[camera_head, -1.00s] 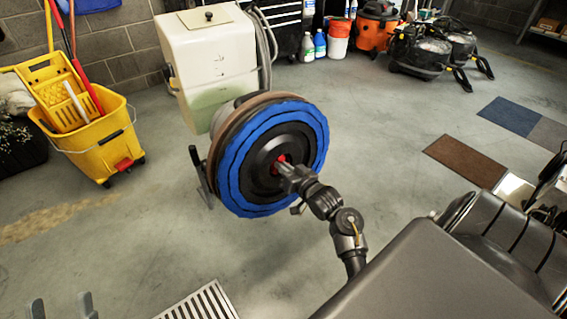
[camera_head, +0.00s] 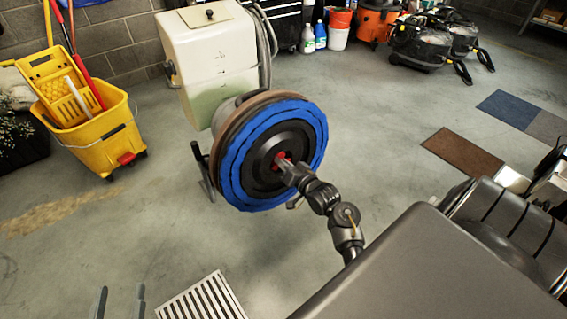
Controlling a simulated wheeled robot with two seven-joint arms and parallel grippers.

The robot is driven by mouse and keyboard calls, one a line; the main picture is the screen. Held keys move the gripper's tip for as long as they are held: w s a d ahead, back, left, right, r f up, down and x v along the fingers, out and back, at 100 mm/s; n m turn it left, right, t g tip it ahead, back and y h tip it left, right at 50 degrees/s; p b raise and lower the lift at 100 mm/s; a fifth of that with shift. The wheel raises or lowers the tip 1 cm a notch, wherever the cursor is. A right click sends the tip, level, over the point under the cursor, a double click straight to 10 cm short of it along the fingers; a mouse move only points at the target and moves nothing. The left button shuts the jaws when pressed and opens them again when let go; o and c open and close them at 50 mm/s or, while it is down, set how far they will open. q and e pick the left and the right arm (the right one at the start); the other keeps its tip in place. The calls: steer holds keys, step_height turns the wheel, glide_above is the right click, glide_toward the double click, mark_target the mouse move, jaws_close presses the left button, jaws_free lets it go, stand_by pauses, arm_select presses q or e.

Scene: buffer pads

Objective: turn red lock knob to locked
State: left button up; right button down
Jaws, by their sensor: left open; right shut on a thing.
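The red lock knob (camera_head: 280,157) sits at the centre of the black hub of a round blue buffer pad (camera_head: 234,172), which faces me on its tipped machine. My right gripper (camera_head: 284,165) is shut on the red knob and hides most of it. The knob's marking and turn angle cannot be read. My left gripper (camera_head: 120,302) is at the bottom left edge, its two fingers apart and empty, well away from the pad.
A cream tank (camera_head: 210,60) stands behind the pad. A yellow mop bucket (camera_head: 100,135) is at the left, and a floor grate (camera_head: 203,300) lies in front. Vacuums (camera_head: 425,45) and floor mats (camera_head: 465,152) are at the right. The floor between is clear.

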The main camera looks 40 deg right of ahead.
arm_select(q)
steer(key=s+a+f+n+g+y+p, duration=0.1)
steer(key=a+f+n+g+y+p, duration=0.15)
steer(key=a+f+g+y, duration=0.6)
steer(key=s+a+f+n+g+p, duration=0.1)
steer(key=s+a+f+g+p, duration=0.3)
steer(key=s+f, duration=0.5)
steer(key=shift+a+f+n+g+y+p, duration=0.15)
steer(key=shift+a+n+g+y+p, duration=0.25)
steer(key=shift+a+g, duration=0.3)
arm_select(e)
steer(key=m, duration=0.6)
steer(key=shift+d+m, duration=0.1)
steer(key=shift+m, duration=0.3)
arm_select(q)
step_height(320, 180, up, 4)
steer(key=p, duration=0.4)
arm_select(e)
steer(key=m, duration=0.4)
steer(key=shift+m, duration=0.3)
